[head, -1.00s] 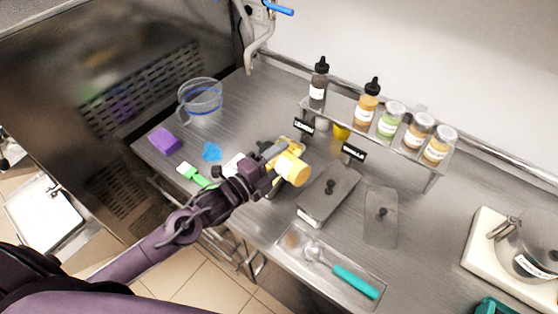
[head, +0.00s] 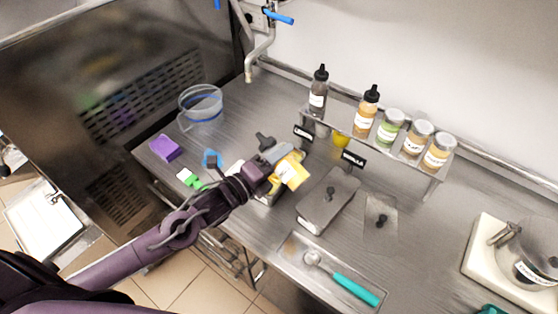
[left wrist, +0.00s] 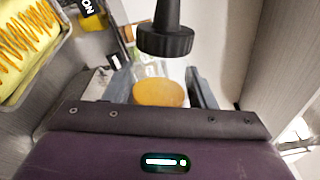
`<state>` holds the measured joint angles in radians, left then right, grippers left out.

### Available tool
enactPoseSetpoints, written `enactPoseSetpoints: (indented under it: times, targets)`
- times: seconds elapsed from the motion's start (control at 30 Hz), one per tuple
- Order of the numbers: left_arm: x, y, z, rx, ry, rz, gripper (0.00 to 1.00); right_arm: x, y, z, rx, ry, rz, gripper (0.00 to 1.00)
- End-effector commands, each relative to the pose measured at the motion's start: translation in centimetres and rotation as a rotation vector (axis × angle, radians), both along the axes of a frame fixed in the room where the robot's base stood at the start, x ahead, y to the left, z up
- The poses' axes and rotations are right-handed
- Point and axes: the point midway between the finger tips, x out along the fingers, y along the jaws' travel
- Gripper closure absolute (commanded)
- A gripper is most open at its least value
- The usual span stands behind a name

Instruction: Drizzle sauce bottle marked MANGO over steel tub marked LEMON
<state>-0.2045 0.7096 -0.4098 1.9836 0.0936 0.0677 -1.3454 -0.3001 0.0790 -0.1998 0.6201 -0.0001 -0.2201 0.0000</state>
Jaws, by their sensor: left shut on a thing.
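My left gripper (head: 277,162) is shut on a yellow-orange sauce bottle (head: 292,173). The bottle is tilted, and its black cap (head: 265,141) shows beyond the fingers. In the left wrist view the black nozzle cap (left wrist: 165,38) and an orange round part of the bottle (left wrist: 158,93) show between the fingers. No mark on the bottle is readable. A steel tub (left wrist: 62,48) of yellow ice cream with orange zigzag lines stands at upper left there, beside a black sign ending in "ON". In the head view the gripper mostly hides this tub. My right gripper is not in view.
A raised shelf (head: 345,138) holds a dark bottle (head: 318,92), an amber bottle (head: 367,112) and several jars. A tray (head: 290,248) with a teal-handled scoop is in front; a clear jug (head: 203,108) stands left.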

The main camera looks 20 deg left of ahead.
Motion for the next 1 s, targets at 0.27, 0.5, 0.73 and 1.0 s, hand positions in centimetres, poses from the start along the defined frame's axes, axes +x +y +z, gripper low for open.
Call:
enactPoseSetpoints:
  times: [0.27, 0.5, 0.73, 1.0]
  targets:
    - [0.0, 0.0, 1.1, 0.108, -0.066, -0.001, 0.73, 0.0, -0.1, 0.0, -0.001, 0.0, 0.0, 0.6]
    - [0.0, 0.0, 1.1, 0.112, -0.068, 0.0, 0.73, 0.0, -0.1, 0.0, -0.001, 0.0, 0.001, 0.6]
    - [0.0, 0.0, 1.7, 0.203, -0.121, -0.001, 0.73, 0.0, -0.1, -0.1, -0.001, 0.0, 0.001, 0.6]
    - [0.0, 0.0, 3.0, 0.387, -0.229, -0.001, 0.73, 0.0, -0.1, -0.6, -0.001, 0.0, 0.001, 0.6]
